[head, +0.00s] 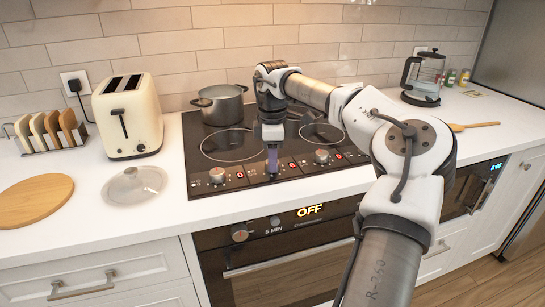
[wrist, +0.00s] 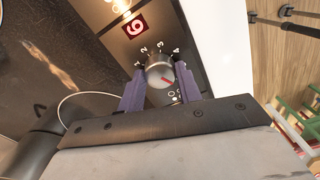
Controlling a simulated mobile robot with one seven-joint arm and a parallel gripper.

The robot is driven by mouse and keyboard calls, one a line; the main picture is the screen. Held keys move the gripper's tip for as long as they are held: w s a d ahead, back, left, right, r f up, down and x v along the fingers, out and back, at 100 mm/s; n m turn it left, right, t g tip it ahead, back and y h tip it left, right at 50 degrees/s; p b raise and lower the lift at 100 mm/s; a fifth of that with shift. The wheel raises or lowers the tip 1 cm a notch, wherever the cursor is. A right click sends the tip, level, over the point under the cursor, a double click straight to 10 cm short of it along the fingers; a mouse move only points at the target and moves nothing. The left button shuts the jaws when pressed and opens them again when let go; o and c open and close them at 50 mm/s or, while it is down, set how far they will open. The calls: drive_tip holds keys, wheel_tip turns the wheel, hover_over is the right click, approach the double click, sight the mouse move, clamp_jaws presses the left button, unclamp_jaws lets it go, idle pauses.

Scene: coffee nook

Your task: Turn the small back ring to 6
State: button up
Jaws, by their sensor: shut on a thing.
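My gripper (head: 272,172) reaches down to the front control strip of the black cooktop (head: 198,143), at the second knob from the left. In the wrist view its two purple fingers (wrist: 159,88) are shut on the sides of this silver knob (wrist: 158,72). The knob has a red pointer line, aimed to the lower right, and printed numbers 1 to 4 show around its top. A red display (wrist: 135,27) beside it shows a digit that looks like 6. In the head view the fingers mostly hide this knob.
Other knobs stand left (head: 217,175) and right (head: 321,156) of my gripper. A grey pot (head: 220,104) stands on the back left of the cooktop. A cream toaster (head: 127,116) and a glass lid (head: 134,185) are to the left. The oven display (head: 310,210) reads OFF.

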drive_tip(key=o, duration=1)
drive_tip(key=shift+r, duration=0.15)
wheel_tip(320, 180, up, 14)
drive_tip(key=shift+f, duration=0.2)
